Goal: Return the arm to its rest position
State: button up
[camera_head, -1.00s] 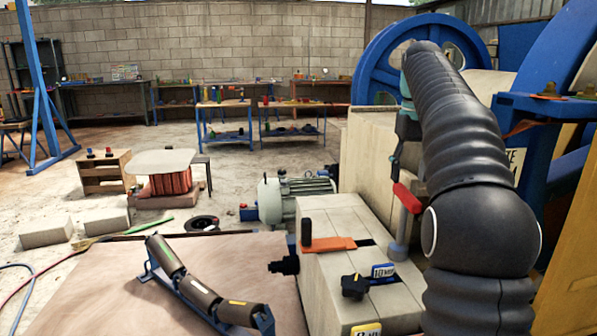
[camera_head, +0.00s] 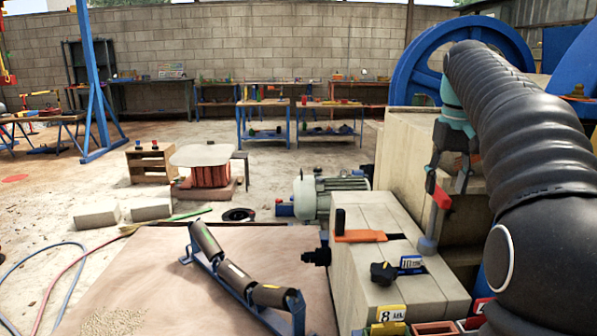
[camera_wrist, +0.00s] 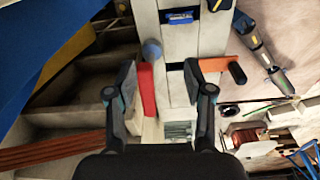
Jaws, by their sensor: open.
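My arm comes in from the right in the head view, and my gripper (camera_head: 450,180) points down near the pale block-like housing. It is open, with a finger on either side in the wrist view (camera_wrist: 160,85). A lever with a red grip (camera_head: 442,198) and grey lower part stands just below the fingers. In the wrist view the red grip (camera_wrist: 147,90) shows between the fingers, close to the left one. I cannot tell whether they touch. The lever's grey round end (camera_wrist: 152,50) lies beyond.
The housing (camera_head: 375,225) carries an orange handle (camera_head: 360,236) and a dark knob (camera_head: 383,273). A blue flywheel (camera_head: 425,65) stands behind my arm. Rollers on a frame (camera_head: 238,278) lie on the brown sheet at front.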

jog(key=s+a+f+t, duration=0.1)
jog(key=s+a+f, duration=0.25)
jog(key=s, duration=0.25)
jog(key=s+a+f+t, duration=0.1)
jog(key=s+a+f, duration=0.1)
jog(key=s+a, duration=0.4)
jog(key=s+a+f+t, duration=0.2)
jog(key=s+a+f, duration=0.2)
jog(key=s+f, duration=0.9)
jog(key=shift+s+f+n+t, duration=0.3)
jog(key=shift+f+t, duration=0.1)
jog(key=shift+f, duration=0.5)
